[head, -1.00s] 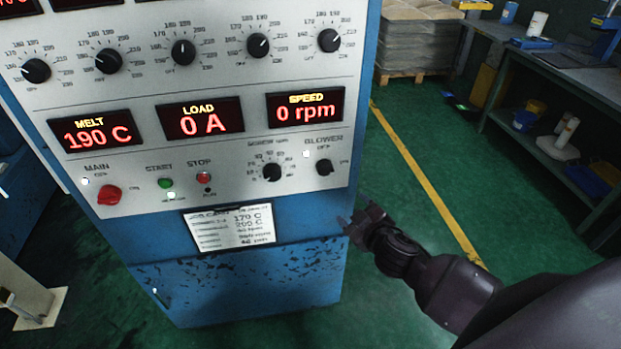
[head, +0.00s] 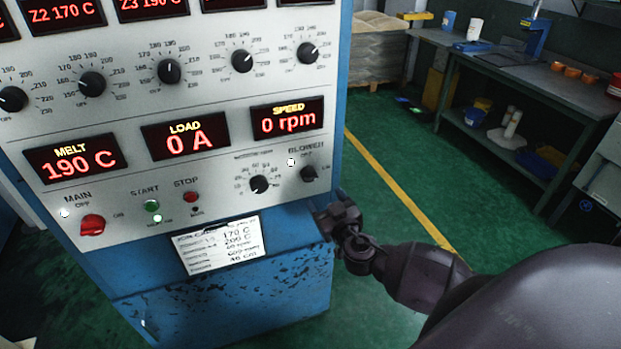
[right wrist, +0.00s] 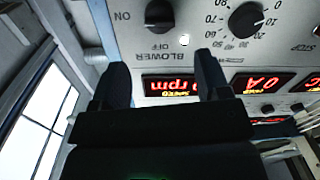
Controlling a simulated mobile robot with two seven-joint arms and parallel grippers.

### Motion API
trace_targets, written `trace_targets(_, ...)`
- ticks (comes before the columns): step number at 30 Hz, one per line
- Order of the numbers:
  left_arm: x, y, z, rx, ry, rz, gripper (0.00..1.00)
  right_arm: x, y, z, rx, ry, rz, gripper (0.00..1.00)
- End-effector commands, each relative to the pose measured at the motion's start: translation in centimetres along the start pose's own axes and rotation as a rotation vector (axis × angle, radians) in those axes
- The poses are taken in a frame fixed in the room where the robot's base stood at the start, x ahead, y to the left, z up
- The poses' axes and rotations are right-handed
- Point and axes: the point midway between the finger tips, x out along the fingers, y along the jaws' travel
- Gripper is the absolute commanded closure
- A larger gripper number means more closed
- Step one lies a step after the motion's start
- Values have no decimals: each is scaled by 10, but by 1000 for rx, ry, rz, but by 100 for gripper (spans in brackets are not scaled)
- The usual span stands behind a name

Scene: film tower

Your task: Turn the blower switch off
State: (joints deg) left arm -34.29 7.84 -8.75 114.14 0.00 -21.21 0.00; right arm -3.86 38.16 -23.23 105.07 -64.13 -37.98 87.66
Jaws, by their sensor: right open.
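The blower switch (head: 308,174) is a small black rotary knob at the lower right of the control panel. OFF is printed above it and a white lamp (head: 291,162) glows at its upper left. I cannot clearly tell which way its pointer faces. My right gripper (head: 328,213) is just below and right of the knob, apart from it. In the right wrist view, upside down, the blower knob (right wrist: 160,14) shows beyond the open, empty fingers of my right gripper (right wrist: 162,64), roughly in line with the gap between them. My left gripper is not in view.
A speed knob (head: 259,184) sits left of the blower switch. Further left are a red stop button (head: 191,197), a green start button (head: 152,206) and a red main switch (head: 92,225). A job card (head: 217,245) hangs below. A workbench (head: 500,70) stands back right.

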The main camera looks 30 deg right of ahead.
Motion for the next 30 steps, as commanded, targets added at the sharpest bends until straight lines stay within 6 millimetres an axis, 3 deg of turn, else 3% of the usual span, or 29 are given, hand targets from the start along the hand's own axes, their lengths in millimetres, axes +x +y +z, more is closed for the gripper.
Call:
trace_targets(12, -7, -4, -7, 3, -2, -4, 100, 65, 1, -3, -4, 3, 1, 31)
trace_targets(18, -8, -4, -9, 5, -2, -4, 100, 87, 0, -1, -3, 1, 0, 31)
trace_targets(30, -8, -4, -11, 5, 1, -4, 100, 98, 0, 0, -2, 0, 0, 31)
